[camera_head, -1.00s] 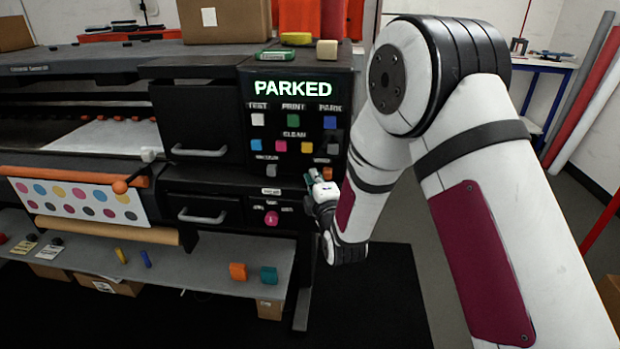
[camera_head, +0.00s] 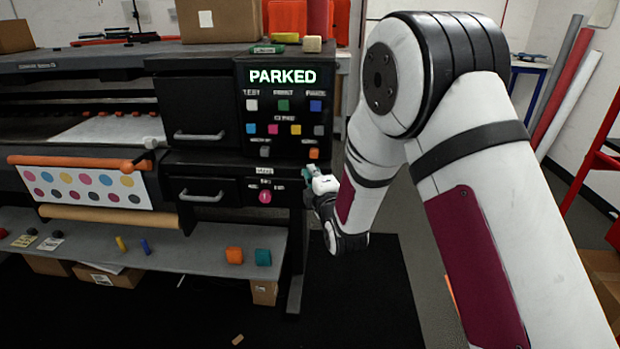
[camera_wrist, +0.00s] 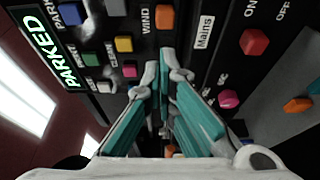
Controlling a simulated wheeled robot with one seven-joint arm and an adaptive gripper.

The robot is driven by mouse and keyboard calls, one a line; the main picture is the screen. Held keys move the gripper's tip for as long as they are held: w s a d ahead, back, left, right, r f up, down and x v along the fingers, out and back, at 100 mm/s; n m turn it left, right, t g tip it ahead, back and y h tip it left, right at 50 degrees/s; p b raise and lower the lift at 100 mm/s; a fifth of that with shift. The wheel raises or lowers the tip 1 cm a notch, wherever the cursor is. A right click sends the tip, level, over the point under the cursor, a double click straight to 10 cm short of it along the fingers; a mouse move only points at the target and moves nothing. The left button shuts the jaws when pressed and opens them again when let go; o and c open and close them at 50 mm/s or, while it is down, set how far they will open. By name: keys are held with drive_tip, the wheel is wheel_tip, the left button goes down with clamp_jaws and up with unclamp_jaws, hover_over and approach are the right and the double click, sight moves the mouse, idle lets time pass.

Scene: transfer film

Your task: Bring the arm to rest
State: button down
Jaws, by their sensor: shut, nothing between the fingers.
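My arm reaches down in the head view, with its white links bent at a black joint. My gripper (camera_wrist: 160,85) is shut and empty, its teal fingers close together in the wrist view. In the head view my gripper (camera_head: 310,170) is small and partly hidden by its own wrist, beside the right edge of the printer's control panel (camera_head: 260,75). The panel display (camera_head: 283,76) reads PARKED. Below it are several coloured buttons, among them a blue one (camera_head: 316,106) and an orange one (camera_head: 314,154). Whether the fingers touch the panel cannot be told.
A grey shelf (camera_head: 205,245) below the printer holds an orange block (camera_head: 234,255) and a teal block (camera_head: 263,257). A roll with dotted print (camera_head: 85,188) is at the left. A red frame (camera_head: 600,160) stands at the right. Dark floor mat (camera_head: 370,290) lies below the arm.

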drive_tip(key=shift+s, duration=0.1)
drive_tip(key=s+d+r+m+g+h, duration=0.2)
drive_tip(key=s+d+r+m+g, duration=0.25)
drive_tip(key=s+d, duration=0.25)
drive_tip(key=s+d+r+m+g+h, duration=0.2)
drive_tip(key=s+d+r+m+g, duration=0.15)
drive_tip(key=s+d+m, duration=0.3)
drive_tip(key=s+d+m+g, duration=0.3)
drive_tip(key=s+m, duration=0.1)
drive_tip(key=s, duration=0.9)
drive_tip(key=s+d+m+g+h, duration=0.1)
drive_tip(key=s+d+m+g, duration=0.15)
drive_tip(key=s, duration=1.05)
drive_tip(key=s+d+m+g, duration=0.3)
drive_tip(key=s+m, duration=0.1)
drive_tip(key=s, duration=0.9)
wheel_tip(320, 180, up, 18)
drive_tip(key=t+p, duration=0.3)
drive_tip(key=p, duration=1.3)
drive_tip(key=shift+w+a+f, duration=0.15)
drive_tip(key=shift+w+a, duration=0.05)
drive_tip(key=shift+w, duration=0.15)
